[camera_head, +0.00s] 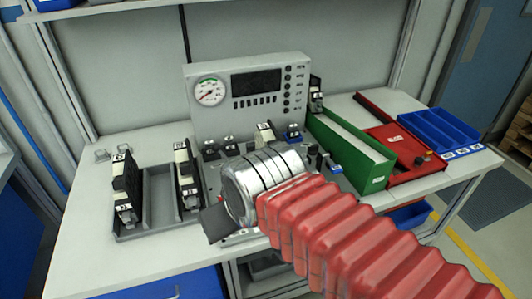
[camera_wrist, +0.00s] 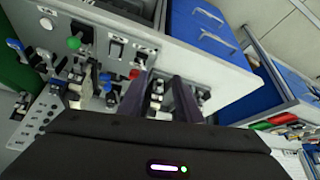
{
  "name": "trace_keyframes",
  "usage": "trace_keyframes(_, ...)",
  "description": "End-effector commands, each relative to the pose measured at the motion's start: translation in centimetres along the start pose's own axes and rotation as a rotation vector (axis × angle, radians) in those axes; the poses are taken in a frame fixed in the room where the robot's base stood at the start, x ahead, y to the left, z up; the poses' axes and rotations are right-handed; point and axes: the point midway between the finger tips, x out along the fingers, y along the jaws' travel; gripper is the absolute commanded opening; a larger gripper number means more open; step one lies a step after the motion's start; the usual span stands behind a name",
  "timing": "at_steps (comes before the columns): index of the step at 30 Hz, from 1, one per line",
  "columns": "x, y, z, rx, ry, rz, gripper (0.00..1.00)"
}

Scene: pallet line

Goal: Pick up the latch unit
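My gripper (camera_wrist: 163,80) shows in the wrist view with its two dark fingers apart. A small black and metal unit (camera_wrist: 156,92) shows between the fingers and looks like a latch unit. I cannot tell whether the fingers touch it. More small metal and black fittings (camera_wrist: 106,88) sit to the left of the fingers. In the head view my silver wrist and red-sleeved arm cover the middle of the bench, so my fingertips and that unit are hidden there.
A gauge panel (camera_head: 244,99) stands at the back of the bench. A grey rack (camera_head: 160,203) holding black and white modules is at left. A green box (camera_head: 374,169), a red tray (camera_head: 401,146) and blue bins (camera_head: 437,130) are at right. The front left bench top is clear.

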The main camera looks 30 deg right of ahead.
Motion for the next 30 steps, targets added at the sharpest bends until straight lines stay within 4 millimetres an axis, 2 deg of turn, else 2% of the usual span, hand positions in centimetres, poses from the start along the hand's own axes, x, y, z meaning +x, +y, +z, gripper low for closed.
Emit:
trace_keyframes(5,0.0,0.0,0.0,0.000,0.000,0.000,0.33)
trace_keyframes(9,-0.1,0.1,-0.3,0.002,-0.001,0.002,0.42)
trace_keyframes(13,0.0,0.7,-1.5,0.012,-0.007,0.007,0.52)
trace_keyframes(18,0.3,2.7,-4.6,0.038,-0.021,0.023,0.62)
trace_keyframes(23,1.1,5.0,-8.1,0.065,-0.035,0.038,0.62)
trace_keyframes(30,2.9,9.3,-12.8,0.104,-0.054,0.059,0.62)
